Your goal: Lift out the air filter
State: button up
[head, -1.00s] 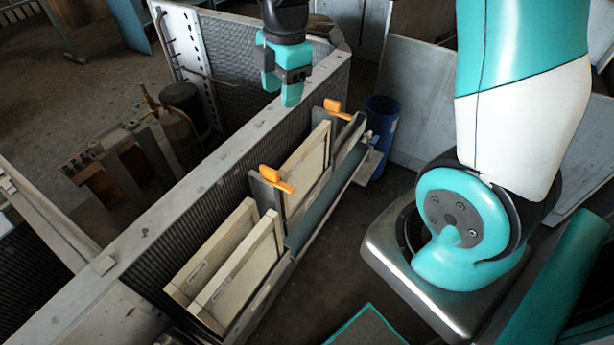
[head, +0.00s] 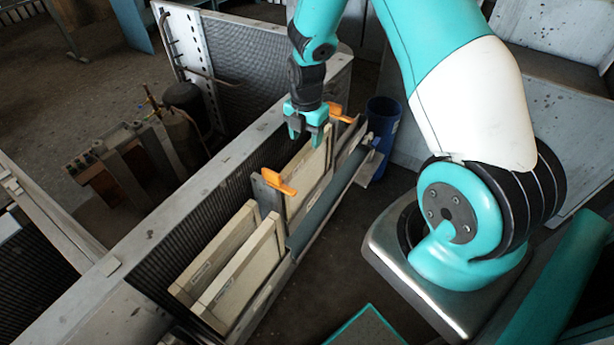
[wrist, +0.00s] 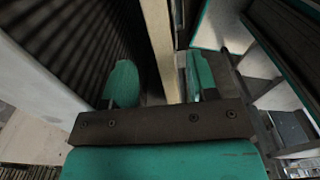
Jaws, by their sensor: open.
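The air filter, a cream framed panel (head: 308,185), stands upright in the housing slot between two orange latches (head: 279,181) (head: 340,112). My gripper (head: 306,140) is open, pointing down over the filter's top edge toward its far end. In the wrist view my gripper (wrist: 162,82) shows its two teal fingers on either side of a cream edge (wrist: 158,40), which lies nearer the right finger. Whether the fingers touch it cannot be told. The filter's lower part is partly hidden behind a dark bar.
Two more cream panels (head: 215,250) (head: 243,272) lean in the housing at the lower left. The grey housing wall (head: 190,192) runs along the left of the slot. A blue bin (head: 384,125) stands at the far right end. A teal-edged mat (head: 366,328) lies on the floor.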

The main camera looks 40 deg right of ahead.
aim_at(307, 148)
jog(key=shift+s+f+p, duration=0.2)
jog(key=shift+f+p, duration=0.55)
jog(key=shift+f, duration=2)
jog(key=shift+c, duration=0.4)
grip_shut()
